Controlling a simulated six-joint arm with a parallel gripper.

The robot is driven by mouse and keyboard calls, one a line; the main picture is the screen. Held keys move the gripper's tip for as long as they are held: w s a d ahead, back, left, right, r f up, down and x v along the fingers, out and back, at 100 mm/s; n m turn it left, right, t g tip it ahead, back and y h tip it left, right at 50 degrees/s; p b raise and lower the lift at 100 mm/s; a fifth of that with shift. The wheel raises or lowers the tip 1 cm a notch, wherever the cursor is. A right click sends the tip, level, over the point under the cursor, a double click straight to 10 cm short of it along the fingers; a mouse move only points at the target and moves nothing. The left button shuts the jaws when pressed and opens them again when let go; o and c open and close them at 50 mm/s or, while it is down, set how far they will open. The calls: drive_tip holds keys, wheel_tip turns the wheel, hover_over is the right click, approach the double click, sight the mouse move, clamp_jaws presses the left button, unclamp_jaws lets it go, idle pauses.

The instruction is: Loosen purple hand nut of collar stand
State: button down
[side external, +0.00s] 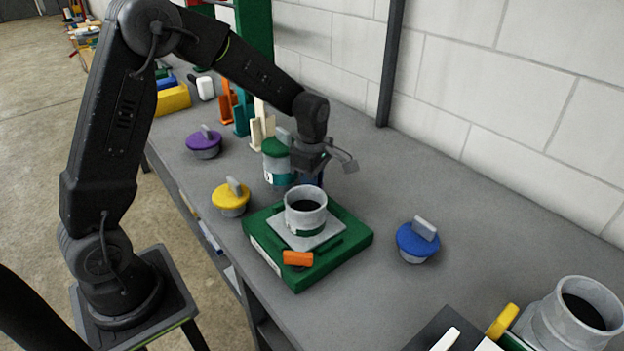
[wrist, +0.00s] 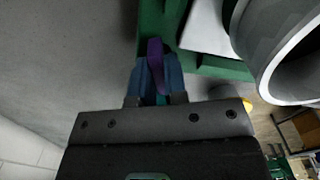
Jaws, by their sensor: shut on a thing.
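The collar stand is a green block (side external: 345,254) with a pale plate and an upright grey collar (side external: 305,220) on top. In the wrist view its green edge (wrist: 222,68) and the collar's rim (wrist: 268,82) show at upper right. The purple hand nut (wrist: 155,52) shows as a narrow upright wing beside the green edge. My gripper (wrist: 157,76) is shut on it, one blue finger on each side. In the side view my gripper (side external: 317,179) is low behind the collar, which hides the nut and fingertips.
An orange piece (side external: 298,258) sits on the stand's near side. Purple (side external: 204,146), yellow (side external: 230,200) and blue (side external: 417,242) lidded plugs stand around it. A green-topped can (side external: 277,165) is close to my gripper. Another grey collar (side external: 578,315) stands at lower right.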

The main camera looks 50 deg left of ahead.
drive_tip(key=shift+n, duration=2.2)
drive_tip(key=c, duration=1.2)
unclamp_jaws()
drive_tip(key=shift+o, duration=0.2)
drive_tip(key=shift+r, duration=0.1)
wheel_tip(320, 180, up, 14)
